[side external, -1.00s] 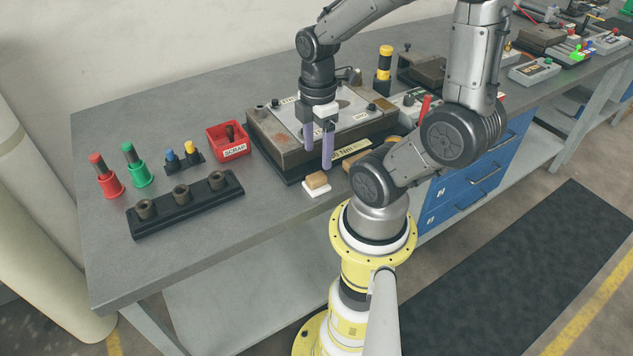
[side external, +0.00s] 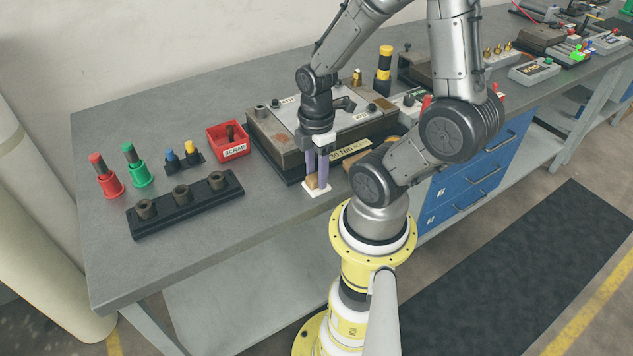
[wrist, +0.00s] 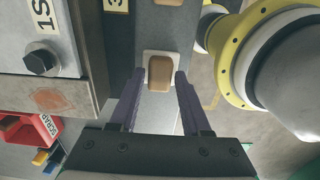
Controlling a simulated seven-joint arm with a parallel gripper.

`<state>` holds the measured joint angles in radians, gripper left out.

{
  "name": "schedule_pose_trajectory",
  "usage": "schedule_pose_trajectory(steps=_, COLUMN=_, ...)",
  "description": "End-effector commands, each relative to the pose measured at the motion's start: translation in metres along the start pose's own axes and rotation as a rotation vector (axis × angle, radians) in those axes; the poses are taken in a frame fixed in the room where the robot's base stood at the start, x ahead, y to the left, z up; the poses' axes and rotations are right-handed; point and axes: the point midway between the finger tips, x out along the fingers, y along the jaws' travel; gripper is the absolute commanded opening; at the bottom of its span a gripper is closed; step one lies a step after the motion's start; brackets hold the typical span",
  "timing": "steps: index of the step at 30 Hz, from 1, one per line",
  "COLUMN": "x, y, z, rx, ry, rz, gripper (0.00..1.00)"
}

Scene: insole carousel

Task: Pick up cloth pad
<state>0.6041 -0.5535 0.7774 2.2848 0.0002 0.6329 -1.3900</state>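A small tan block-shaped pad (side external: 312,183), which I take to be the cloth pad, sits on a white square base (side external: 318,192) near the bench's front edge. In the wrist view the pad (wrist: 160,72) lies between the tips of my gripper (wrist: 160,74), on its white base (wrist: 147,82). My gripper (side external: 316,181) is open, with one purple finger on each side of the pad. A narrow gap shows between the pad and each finger in the wrist view. The fingers partly hide the pad in the side view.
A large metal fixture (side external: 285,148) stands just behind the pad. A red scrap bin (side external: 227,153) and a black rack with several bushings (side external: 188,213) are to the left. The bench's front left (side external: 150,265) is clear.

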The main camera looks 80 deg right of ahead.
Motion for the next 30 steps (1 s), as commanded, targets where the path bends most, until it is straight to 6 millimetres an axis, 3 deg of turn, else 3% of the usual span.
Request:
schedule_pose_trajectory(steps=1, x=0.0, y=0.0, z=0.0, rx=0.0, ry=0.0, rz=0.0, gripper=0.36)
schedule_pose_trajectory(steps=7, x=0.0, y=0.0, z=0.0, rx=0.0, ry=0.0, rz=0.0, gripper=0.01)
schedule_pose_trajectory(steps=20, x=-0.008, y=0.001, z=0.0, rx=0.0, ry=0.001, rz=0.005, gripper=0.0)
schedule_pose_trajectory(steps=30, x=-0.069, y=0.002, z=0.0, rx=0.0, ry=0.001, rz=0.007, gripper=0.0)
